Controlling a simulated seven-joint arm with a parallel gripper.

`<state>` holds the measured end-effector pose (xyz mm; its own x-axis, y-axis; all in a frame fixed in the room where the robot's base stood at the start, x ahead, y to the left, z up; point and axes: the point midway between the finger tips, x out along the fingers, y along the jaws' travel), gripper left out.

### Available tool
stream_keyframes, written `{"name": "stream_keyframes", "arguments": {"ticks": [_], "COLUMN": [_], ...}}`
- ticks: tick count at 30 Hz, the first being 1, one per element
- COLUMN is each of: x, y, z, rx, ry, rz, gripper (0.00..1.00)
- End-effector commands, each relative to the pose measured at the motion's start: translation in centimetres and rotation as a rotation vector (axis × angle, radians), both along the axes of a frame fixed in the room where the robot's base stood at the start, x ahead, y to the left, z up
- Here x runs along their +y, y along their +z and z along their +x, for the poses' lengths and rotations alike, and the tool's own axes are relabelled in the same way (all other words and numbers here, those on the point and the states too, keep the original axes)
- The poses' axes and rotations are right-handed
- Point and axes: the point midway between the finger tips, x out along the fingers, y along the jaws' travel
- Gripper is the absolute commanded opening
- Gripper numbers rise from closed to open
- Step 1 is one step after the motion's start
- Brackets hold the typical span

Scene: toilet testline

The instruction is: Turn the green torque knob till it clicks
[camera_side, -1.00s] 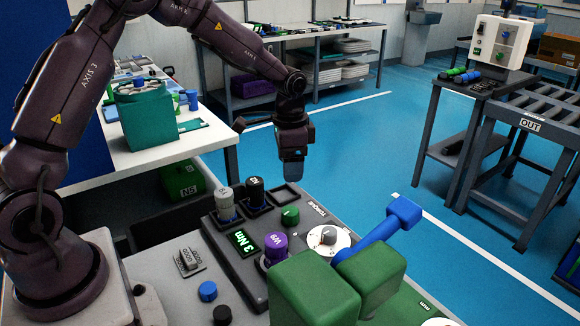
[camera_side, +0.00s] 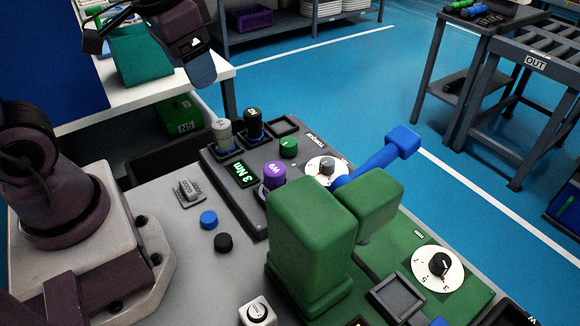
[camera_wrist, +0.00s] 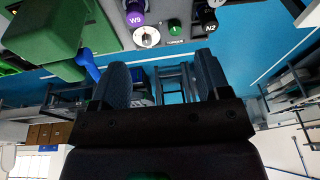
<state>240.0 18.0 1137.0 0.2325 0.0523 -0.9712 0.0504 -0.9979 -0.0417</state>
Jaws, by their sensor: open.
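The green torque knob (camera_side: 288,148) is a small round knob on the dark grey panel (camera_side: 268,218), behind the purple W9 piece. It also shows in the wrist view (camera_wrist: 174,25), near the top. A green display (camera_side: 241,173) beside it reads 3 Nm. My gripper (camera_side: 200,72) hangs in the air at the upper left of the side view, well apart from the knob. In the wrist view its two fingers (camera_wrist: 160,80) are apart with nothing between them.
A white dial (camera_side: 327,169) and a purple W9 piece (camera_side: 274,176) flank the knob. A grey piece (camera_side: 222,132) and a black piece (camera_side: 254,122) stand behind. A large green block (camera_side: 310,240) with a blue lever (camera_side: 385,158) rises in front.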

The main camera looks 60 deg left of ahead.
Motion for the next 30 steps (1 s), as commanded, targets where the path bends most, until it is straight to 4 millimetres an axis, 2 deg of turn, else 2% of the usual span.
{"name": "stream_keyframes", "arguments": {"ticks": [1,3,6,12,16,20,26,30], "x": [-0.4,-0.8,-1.2,-1.5,-1.0,0.0,2.0,3.6], "y": [0.8,1.4,2.3,3.7,2.1,0.9,-1.2,-3.7], "z": [-1.3,-2.6,-3.8,-4.3,-3.8,-1.2,4.4,8.4], "rx": [-0.050,-0.104,-0.172,-0.248,-0.163,-0.054,0.106,0.210], "ry": [0.000,-0.004,-0.020,-0.038,-0.014,0.035,0.166,0.288], "rz": [-0.007,-0.020,-0.031,-0.035,-0.033,-0.038,-0.088,-0.140], "gripper": [0.70,0.70,0.70,0.70,0.70,0.70,0.70,0.70]}}
